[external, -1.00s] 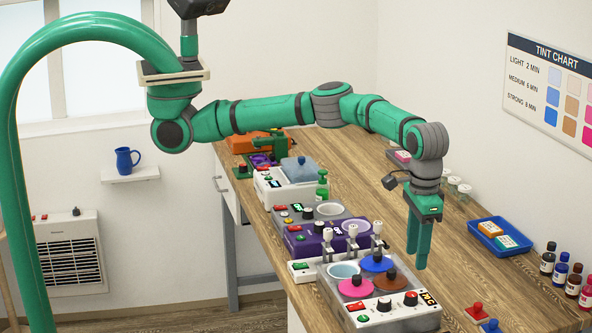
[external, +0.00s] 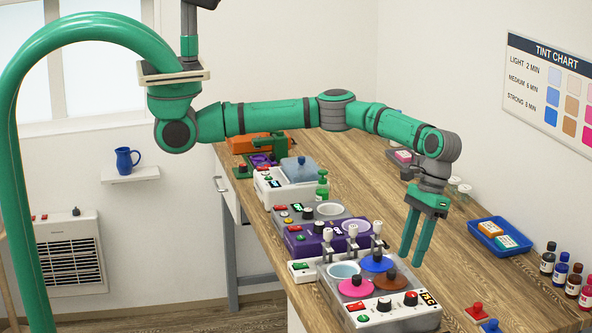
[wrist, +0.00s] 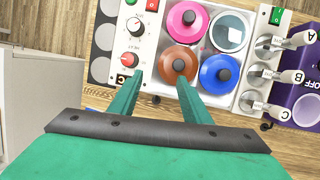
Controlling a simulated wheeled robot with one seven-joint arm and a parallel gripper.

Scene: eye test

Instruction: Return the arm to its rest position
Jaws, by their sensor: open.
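My arm (external: 270,117) is green with grey joints and reaches out to the right over the wooden bench. My gripper (external: 411,259) hangs at its end with two long green fingers pointing down, slightly tilted. The fingers are apart with nothing between them. In the external view they are beside the tint unit (external: 395,317) with pink, blue and brown lids. In the wrist view the gripper (wrist: 160,82) shows its fingertips over the edge of that unit, near the brown lid (wrist: 180,60). I cannot tell the exact height above the bench.
Along the bench (external: 455,275) stand a purple unit (external: 310,243), a unit with a light blue lid (external: 299,170) and a green bottle (external: 322,186). A blue tray (external: 483,238) and several bottles (external: 560,273) are at the right. Red (external: 477,311) and blue stampers lie near the front.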

